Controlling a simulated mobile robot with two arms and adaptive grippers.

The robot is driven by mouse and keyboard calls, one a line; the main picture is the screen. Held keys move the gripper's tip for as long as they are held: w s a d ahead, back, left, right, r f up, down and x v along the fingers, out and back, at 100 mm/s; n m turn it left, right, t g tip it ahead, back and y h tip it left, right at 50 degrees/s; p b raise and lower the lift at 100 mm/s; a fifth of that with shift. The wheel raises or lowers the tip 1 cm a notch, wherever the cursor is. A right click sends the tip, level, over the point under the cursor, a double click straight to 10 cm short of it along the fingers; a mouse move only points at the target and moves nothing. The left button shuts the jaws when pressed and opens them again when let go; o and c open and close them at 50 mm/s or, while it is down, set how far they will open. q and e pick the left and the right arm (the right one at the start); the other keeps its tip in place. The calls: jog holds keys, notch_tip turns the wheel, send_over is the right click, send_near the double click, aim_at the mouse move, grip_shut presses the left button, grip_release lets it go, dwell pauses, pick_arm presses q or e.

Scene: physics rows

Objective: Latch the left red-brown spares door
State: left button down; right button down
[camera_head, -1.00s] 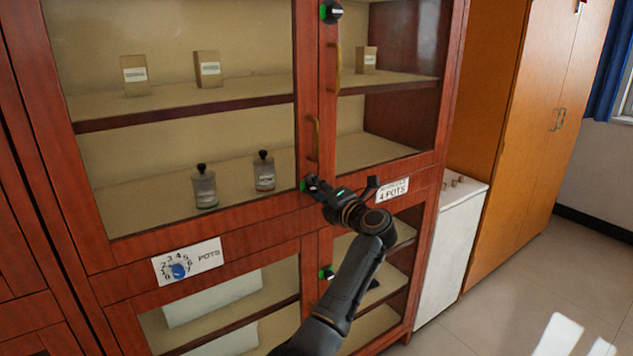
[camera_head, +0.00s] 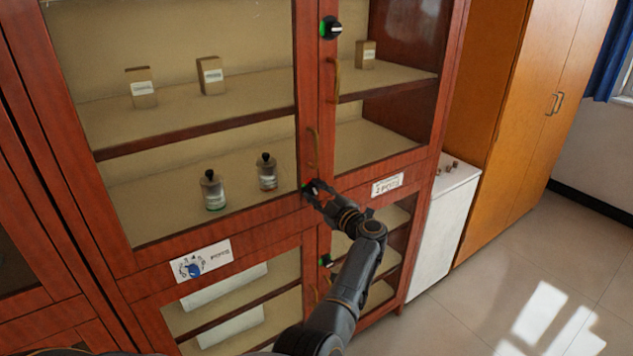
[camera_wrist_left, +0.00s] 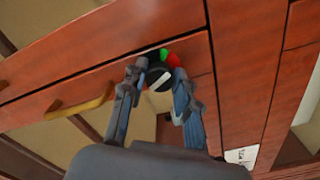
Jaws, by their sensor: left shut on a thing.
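The red-brown cabinet's upper left glass door (camera_head: 200,120) looks closed against its frame. At its lower right corner is a round black latch knob (camera_wrist_left: 157,77) with a white bar, over a green and red dial. The bar slants toward the red side in the left wrist view. My left gripper (camera_head: 312,188) is shut on this knob, one finger on each side in the left wrist view (camera_wrist_left: 159,70). In the head view it mostly hides the knob. I cannot read a spares label. My right gripper is not in view.
Brass handles (camera_head: 314,147) stand close above the gripper. Another black knob (camera_head: 329,27) is higher up, and one (camera_head: 326,261) is below. Boxes and bottles (camera_head: 213,190) stand behind the glass. A white cabinet (camera_head: 443,225) and open floor (camera_head: 545,260) lie to the right.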

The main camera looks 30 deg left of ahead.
aim_at(316, 164)
pick_arm(q)
jog(key=m+p, duration=0.2)
jog(key=m, duration=0.1)
jog(key=shift+r, duration=0.1)
jog(key=shift+m+p, duration=0.7)
jog(key=shift+m, duration=0.6)
jog(key=c, duration=1)
grip_release()
notch_tip(316, 164, up, 10)
jog(key=shift+f, duration=0.1)
